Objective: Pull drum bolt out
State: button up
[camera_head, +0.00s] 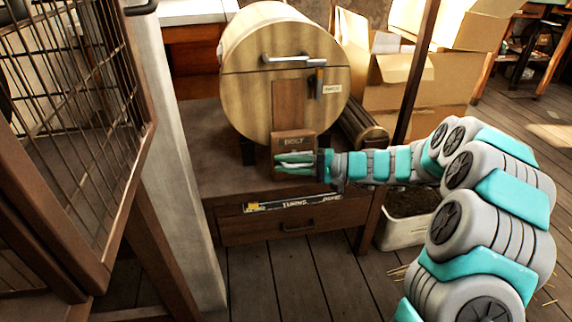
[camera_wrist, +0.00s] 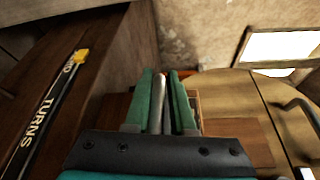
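The wooden drum (camera_head: 246,92) lies on a brown bench, its round end facing me, and fills the right of the wrist view (camera_wrist: 228,95). A small brown block marked BOLT (camera_head: 292,137) sits low on its front. My gripper (camera_head: 292,164) is in front of this block, its green fingers hiding part of it.
The drum front has a metal handle (camera_head: 285,59) and a dark latch (camera_head: 319,82). A strip reading TURNS (camera_head: 293,203) runs along the bench front above a drawer (camera_head: 280,226). A barred cage door (camera_head: 85,110) stands at the left; cardboard boxes (camera_head: 425,85) stand behind right.

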jog(key=shift+s+f, duration=0.1)
jog(key=shift+f, duration=0.3)
grip_shut()
dwell(0.4)
jog(key=shift+s+d+f+b, duration=0.1)
jog(key=shift+s+d+b, duration=0.1)
jog(key=shift+s+b, duration=0.15)
jog(key=shift+s+d+b, duration=0.25)
jog(key=shift+s+b, duration=0.1)
jog(key=shift+s, duration=0.45)
jog(key=shift+s+d+b, duration=0.2)
jog(key=shift+s+b, duration=0.15)
jog(key=shift+s, duration=0.45)
jog(key=o, duration=0.7)
grip_release()
jog(key=shift+r, duration=0.25)
jog(key=shift+d, duration=0.1)
